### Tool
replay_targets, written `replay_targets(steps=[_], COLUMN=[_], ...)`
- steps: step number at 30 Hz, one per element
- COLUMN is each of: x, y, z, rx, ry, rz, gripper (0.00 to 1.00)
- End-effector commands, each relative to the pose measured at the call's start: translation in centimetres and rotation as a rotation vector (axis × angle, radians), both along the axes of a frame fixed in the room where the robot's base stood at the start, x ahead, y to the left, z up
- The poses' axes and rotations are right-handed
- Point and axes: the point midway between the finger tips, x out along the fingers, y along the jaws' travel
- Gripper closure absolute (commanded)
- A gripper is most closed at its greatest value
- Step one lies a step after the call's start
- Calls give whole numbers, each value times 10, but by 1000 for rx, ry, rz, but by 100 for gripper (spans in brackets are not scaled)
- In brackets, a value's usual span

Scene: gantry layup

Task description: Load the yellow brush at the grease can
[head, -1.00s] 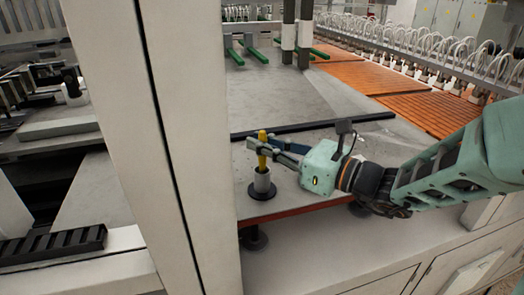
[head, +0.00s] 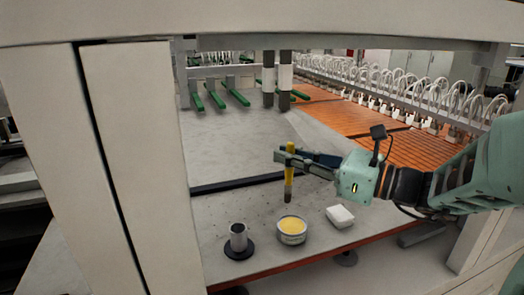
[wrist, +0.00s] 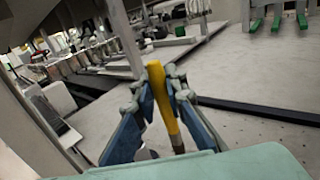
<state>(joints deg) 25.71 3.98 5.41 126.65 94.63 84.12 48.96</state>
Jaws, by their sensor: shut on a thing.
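The yellow brush (head: 289,172) is upright in my gripper (head: 287,158), its dark lower end pointing down. It hangs above the table, a little above and behind the grease can. The wrist view also shows the yellow brush (wrist: 164,105) between the blue-grey fingers of my gripper (wrist: 160,85), which are shut on it. The grease can (head: 292,230) is a low, open, pale tub with yellow grease at its top. It stands near the table's front edge. The brush's lower tip is apart from the can.
A grey cylindrical holder (head: 238,237) on a dark round base stands empty, left of the can. A dark bar (head: 238,183) crosses the table behind. A tall pale post (head: 135,170) stands at left.

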Motion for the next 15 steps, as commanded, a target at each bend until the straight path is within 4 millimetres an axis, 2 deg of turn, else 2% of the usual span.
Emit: replay_targets(steps=[1,5,15], x=[0,-1,-1], y=[-9,-20,-22], z=[1,-2,-27], rx=[0,-1,0], ry=[1,3,4], rz=[-9,-17,-18], gripper=[100,100,100])
